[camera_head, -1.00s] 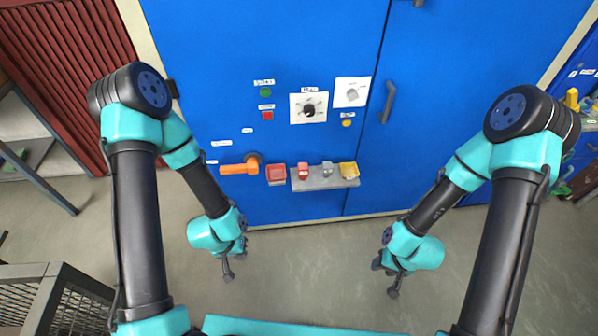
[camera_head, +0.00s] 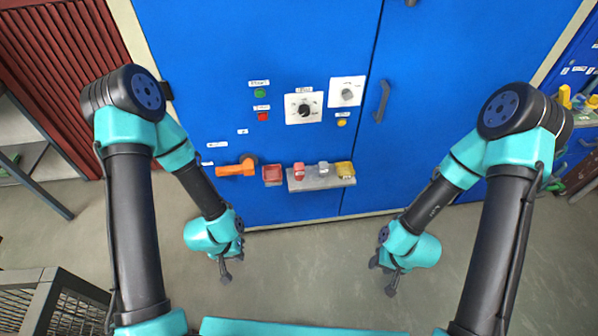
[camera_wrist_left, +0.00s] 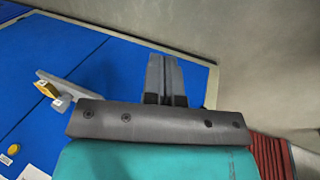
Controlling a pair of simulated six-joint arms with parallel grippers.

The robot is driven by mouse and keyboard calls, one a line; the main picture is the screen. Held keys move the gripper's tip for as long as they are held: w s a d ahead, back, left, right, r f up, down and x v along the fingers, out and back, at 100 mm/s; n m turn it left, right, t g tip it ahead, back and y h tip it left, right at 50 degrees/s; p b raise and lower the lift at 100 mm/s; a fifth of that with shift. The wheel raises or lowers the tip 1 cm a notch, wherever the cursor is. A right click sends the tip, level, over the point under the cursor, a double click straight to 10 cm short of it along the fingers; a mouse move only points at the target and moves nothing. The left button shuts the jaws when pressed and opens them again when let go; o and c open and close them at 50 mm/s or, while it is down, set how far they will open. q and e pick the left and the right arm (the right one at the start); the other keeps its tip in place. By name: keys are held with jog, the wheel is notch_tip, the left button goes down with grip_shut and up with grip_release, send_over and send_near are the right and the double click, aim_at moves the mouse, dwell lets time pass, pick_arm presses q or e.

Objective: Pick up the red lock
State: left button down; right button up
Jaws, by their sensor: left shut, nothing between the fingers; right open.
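The red lock (camera_head: 299,171) sits on a small grey shelf (camera_head: 318,184) fixed to the blue cabinet front, beside a grey lock (camera_head: 323,169) and a yellow item (camera_head: 345,170). My left gripper (camera_head: 225,279) hangs in front of the cabinet, below and left of the shelf, apart from it. It is shut and empty; its fingers also show in the left wrist view (camera_wrist_left: 164,78). My right gripper (camera_head: 391,290) is open, below and right of the shelf, away from everything. The red lock cannot be made out in the left wrist view.
A red box (camera_head: 272,174) and an orange handle (camera_head: 236,169) are on the cabinet left of the shelf. Buttons and a black rotary knob (camera_head: 304,110) are above. A grey door handle (camera_head: 382,101) is to the right. The floor between my grippers is clear.

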pick_arm(q)
jog(key=shift+c, duration=2.4)
grip_release()
